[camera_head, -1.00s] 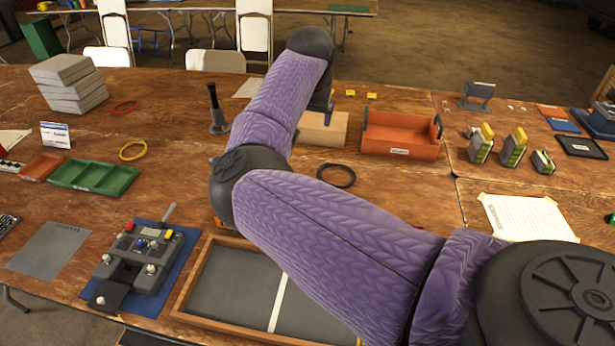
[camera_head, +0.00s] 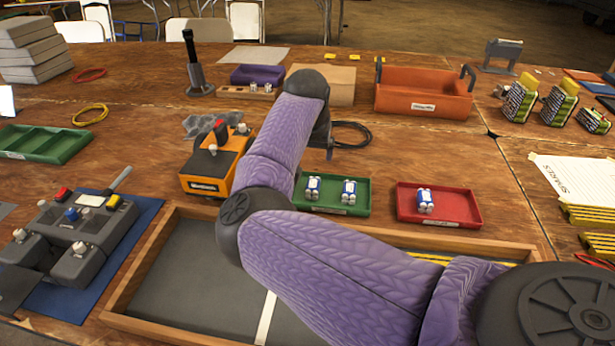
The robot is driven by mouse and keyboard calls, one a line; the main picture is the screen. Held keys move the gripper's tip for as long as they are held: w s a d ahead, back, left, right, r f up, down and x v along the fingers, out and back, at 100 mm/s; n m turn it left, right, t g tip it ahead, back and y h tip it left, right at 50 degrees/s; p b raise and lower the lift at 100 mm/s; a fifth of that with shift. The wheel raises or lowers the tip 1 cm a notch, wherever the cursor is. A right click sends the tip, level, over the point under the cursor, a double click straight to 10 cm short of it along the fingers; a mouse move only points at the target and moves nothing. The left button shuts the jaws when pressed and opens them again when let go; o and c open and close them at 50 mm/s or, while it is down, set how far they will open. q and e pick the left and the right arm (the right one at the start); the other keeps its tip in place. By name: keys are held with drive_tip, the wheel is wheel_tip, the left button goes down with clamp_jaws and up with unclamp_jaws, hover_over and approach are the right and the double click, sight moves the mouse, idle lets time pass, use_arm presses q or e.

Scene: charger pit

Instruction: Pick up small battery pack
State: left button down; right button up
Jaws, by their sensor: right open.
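Two small blue-and-white battery packs, a left one (camera_head: 314,187) and a right one (camera_head: 349,190), stand in a green tray (camera_head: 330,209) at the middle of the table. Another small pack (camera_head: 425,200) stands in a red tray (camera_head: 464,222) to its right. My right arm reaches in from the lower right, bends at the elbow and hides part of the green tray. My right gripper (camera_head: 329,152) shows only partly below the dark wrist, above and behind the green tray. It is open, and I see nothing held. My left gripper is out of view.
An orange-black device (camera_head: 210,178) stands left of my forearm. A wood-framed dark board (camera_head: 190,280) lies in front, under my arm. An orange toolbox (camera_head: 424,92), a black cable (camera_head: 352,135) and larger striped packs (camera_head: 520,98) lie farther back and right.

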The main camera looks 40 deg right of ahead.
sight(313, 183)
drive_tip(key=b+x, duration=0.1)
drive_tip(key=x, duration=0.1)
drive_tip(key=b+x, duration=0.1)
drive_tip(key=x, duration=0.1)
drive_tip(key=a+b+x, duration=0.1)
drive_tip(key=x, duration=0.2)
drive_tip(key=shift+s+f, duration=0.2)
drive_tip(key=shift+s, duration=0.2)
drive_tip(key=b+x, duration=0.4)
drive_tip(key=x, duration=0.1)
drive_tip(key=shift+s+a+f, duration=0.15)
drive_tip(key=shift+s+f, duration=0.05)
drive_tip(key=shift+f, duration=0.1)
drive_tip(key=shift+w+f+b, duration=0.15)
drive_tip(key=shift+f+b, duration=0.05)
drive_tip(key=shift+b, duration=0.15)
drive_tip(key=shift+r, duration=0.3)
drive_tip(key=shift+c, duration=0.2)
drive_tip(key=c, duration=1)
clamp_jaws()
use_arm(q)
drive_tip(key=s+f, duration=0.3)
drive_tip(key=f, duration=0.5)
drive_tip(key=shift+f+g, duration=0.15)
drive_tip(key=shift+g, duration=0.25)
